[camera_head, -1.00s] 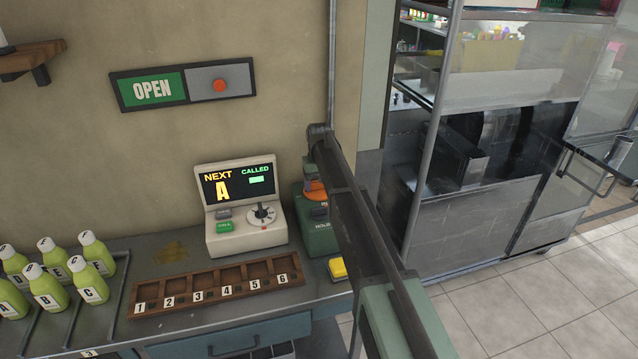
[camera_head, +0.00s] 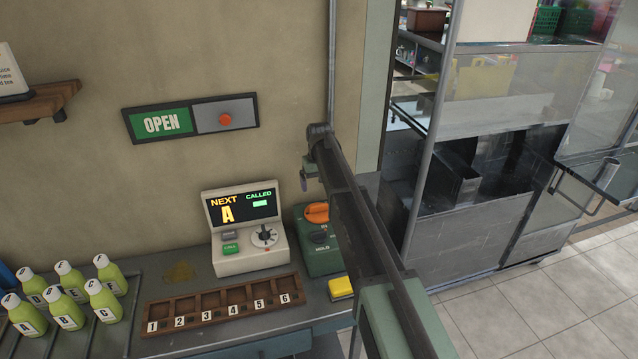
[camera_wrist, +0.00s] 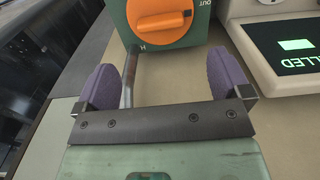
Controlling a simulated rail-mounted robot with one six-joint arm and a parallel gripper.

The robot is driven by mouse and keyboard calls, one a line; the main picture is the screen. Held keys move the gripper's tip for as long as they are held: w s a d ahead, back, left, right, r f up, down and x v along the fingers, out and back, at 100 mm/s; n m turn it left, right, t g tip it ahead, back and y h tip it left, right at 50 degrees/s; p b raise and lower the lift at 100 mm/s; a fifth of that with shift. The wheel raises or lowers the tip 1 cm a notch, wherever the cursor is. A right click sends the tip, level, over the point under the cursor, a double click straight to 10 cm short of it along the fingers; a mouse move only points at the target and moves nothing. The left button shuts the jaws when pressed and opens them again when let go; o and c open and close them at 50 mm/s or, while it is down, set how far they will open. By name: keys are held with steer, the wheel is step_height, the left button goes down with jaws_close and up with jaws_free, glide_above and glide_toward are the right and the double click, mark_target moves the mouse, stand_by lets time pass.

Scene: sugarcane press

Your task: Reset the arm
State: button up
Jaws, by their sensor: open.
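My gripper (camera_wrist: 165,85) is open and empty in the wrist view, its two purple fingers wide apart. In the head view my arm reaches toward the wall, and a small part of my gripper (camera_head: 304,180) shows left of it, mostly hidden by the arm. In the wrist view a green box with an orange knob (camera_wrist: 160,12) lies beyond the fingers, with no visible contact. In the head view the green box (camera_head: 318,262) stands on the counter, partly behind my arm.
A white call console (camera_head: 245,245) stands left of the green box. A numbered wooden rack (camera_head: 215,305), a yellow block (camera_head: 340,287) and several green bottles (camera_head: 65,295) are on the counter. An OPEN sign (camera_head: 190,118) hangs on the wall. A glass-fronted unit (camera_head: 490,180) stands at right.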

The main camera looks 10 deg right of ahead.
steer(key=shift+r, duration=0.4)
steer(key=s+m, duration=0.1)
steer(key=s, duration=3.8)
steer(key=shift+c, duration=0.4)
